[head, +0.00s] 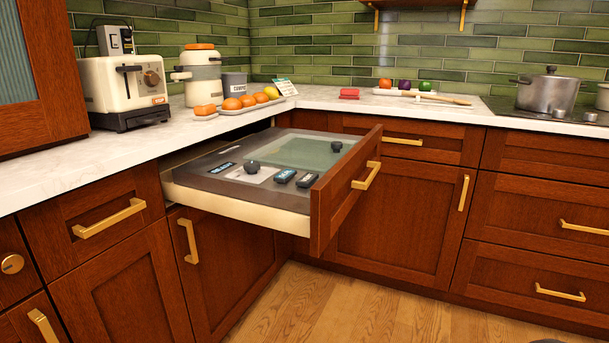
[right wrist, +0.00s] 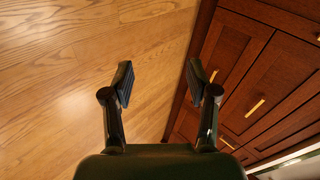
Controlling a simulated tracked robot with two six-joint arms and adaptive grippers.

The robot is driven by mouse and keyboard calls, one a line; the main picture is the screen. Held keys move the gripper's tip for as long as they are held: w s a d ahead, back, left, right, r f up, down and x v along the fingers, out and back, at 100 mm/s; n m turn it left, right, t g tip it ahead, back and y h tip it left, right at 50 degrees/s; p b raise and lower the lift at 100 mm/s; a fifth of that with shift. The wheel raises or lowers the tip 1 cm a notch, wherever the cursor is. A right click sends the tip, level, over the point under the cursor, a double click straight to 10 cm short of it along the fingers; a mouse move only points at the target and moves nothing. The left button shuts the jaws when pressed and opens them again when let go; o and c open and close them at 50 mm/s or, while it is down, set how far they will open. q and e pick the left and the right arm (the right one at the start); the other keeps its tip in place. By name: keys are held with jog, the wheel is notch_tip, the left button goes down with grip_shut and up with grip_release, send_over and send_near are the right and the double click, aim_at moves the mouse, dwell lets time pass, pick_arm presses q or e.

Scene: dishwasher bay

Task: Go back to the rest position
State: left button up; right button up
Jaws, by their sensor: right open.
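My right gripper (right wrist: 160,88) shows in the right wrist view. Its two fingers are apart with nothing between them, over the wood floor (right wrist: 80,75) and beside the brown cabinet fronts (right wrist: 245,70). Neither gripper can be made out in the head view, and my left gripper is in no view. In the head view a drawer (head: 333,195) under the left counter is pulled open. Dark knob-like and flat items (head: 284,176) lie in it, with a greenish pane (head: 307,151) at the back.
The open drawer juts out over the floor (head: 330,310). A toaster (head: 124,92), a white and orange appliance (head: 199,72) and oranges (head: 232,103) stand on the left counter. A steel pot (head: 547,92) sits on the hob at right. The floor is clear.

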jog(key=s+a+f+n+g+y, duration=0.25)
jog(key=s+a+f+n, duration=0.2)
jog(key=s, duration=0.25)
jog(key=s+a+f+n+g+y, duration=0.1)
jog(key=s+a+f+n+y, duration=0.3)
jog(key=s, duration=0.3)
jog(key=s+a+n+g+y, duration=0.35)
jog(key=s+a+n, duration=0.45)
jog(key=s+n, duration=0.3)
pick_arm(q)
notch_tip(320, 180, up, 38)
jog(key=p, duration=3.8)
pick_arm(e)
notch_tip(320, 180, up, 37)
jog(key=s+h, duration=0.1)
jog(key=shift+d+g, duration=0.2)
jog(key=shift+g, duration=0.1)
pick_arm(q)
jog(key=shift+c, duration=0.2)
pick_arm(e)
jog(key=shift+c, duration=0.2)
